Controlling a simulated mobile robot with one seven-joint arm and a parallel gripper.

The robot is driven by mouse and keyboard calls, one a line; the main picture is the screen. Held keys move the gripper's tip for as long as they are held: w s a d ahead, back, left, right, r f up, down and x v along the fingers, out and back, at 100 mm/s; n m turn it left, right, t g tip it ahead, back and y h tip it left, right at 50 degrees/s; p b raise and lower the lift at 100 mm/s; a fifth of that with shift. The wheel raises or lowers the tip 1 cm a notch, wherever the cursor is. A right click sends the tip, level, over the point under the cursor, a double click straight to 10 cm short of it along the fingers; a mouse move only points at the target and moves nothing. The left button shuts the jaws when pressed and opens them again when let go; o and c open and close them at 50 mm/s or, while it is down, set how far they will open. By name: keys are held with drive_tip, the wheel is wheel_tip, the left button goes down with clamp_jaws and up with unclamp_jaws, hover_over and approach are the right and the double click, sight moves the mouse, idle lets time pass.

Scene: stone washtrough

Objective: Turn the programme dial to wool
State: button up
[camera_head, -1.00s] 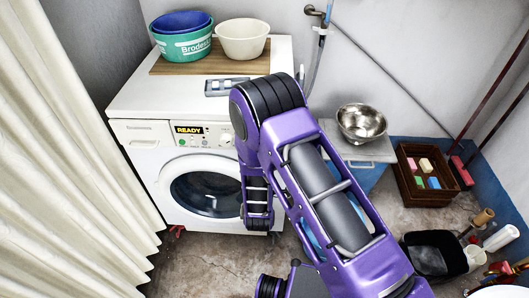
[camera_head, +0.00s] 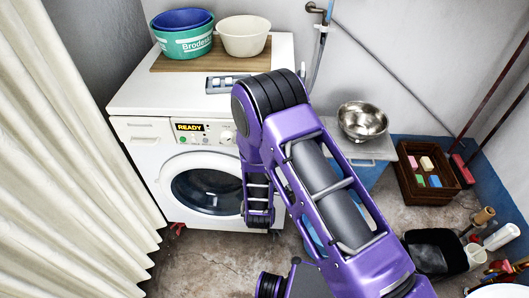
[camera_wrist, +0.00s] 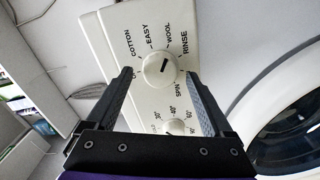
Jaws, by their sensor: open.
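The white programme dial (camera_wrist: 157,76) shows on the washing machine's control panel in the wrist view. Cotton, easy, wool, rinse and spin are printed around it. Its dark mark slants to the upper right, toward the wool and rinse side; I cannot tell exactly which label it meets. My gripper (camera_wrist: 160,75) is open, with one finger on each side of the dial; contact is not clear. A second dial (camera_wrist: 174,127) with numbers lies below, between the fingers. In the head view the programme dial (camera_head: 227,137) shows beside my arm, and my gripper is hidden.
The washing machine (camera_head: 145,150) has a "READY" display (camera_head: 188,127) and a closed round door (camera_head: 207,190). Basins (camera_head: 184,42) stand on a board on top. A cream curtain (camera_head: 60,150) hangs at left. A steel bowl (camera_head: 362,121) and a crate (camera_head: 425,190) are at right.

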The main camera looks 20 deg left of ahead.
drive_tip(key=v, duration=1.7)
drive_tip(key=shift+s+d, duration=0.15)
drive_tip(key=shift+s, duration=0.05)
drive_tip(key=shift+w, duration=0.1)
